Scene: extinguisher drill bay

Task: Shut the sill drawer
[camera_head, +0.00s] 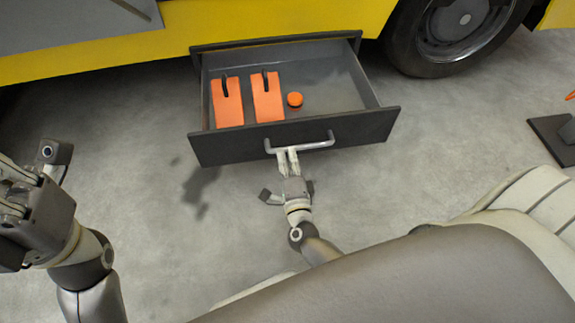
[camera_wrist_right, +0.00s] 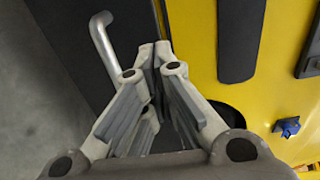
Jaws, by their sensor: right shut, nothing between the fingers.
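The sill drawer (camera_head: 352,131) stands pulled out from under the yellow vehicle, with a dark front and a light bar handle (camera_head: 318,145). My right gripper (camera_head: 287,152) is shut and empty at the drawer front, by the left part of the handle. I cannot tell whether it touches. In the right wrist view the closed fingertips (camera_wrist_right: 160,48) point at the dark drawer front, and the handle (camera_wrist_right: 106,42) shows to their left. My left gripper (camera_head: 12,185) is at the left edge, away from the drawer, partly cut off.
Inside the drawer lie two orange flat pieces (camera_head: 227,105) with dark loops and a small orange round thing (camera_head: 295,99). A vehicle wheel (camera_head: 450,35) is right of the drawer. A dark base (camera_head: 552,138) stands at the far right. The grey floor around the drawer is clear.

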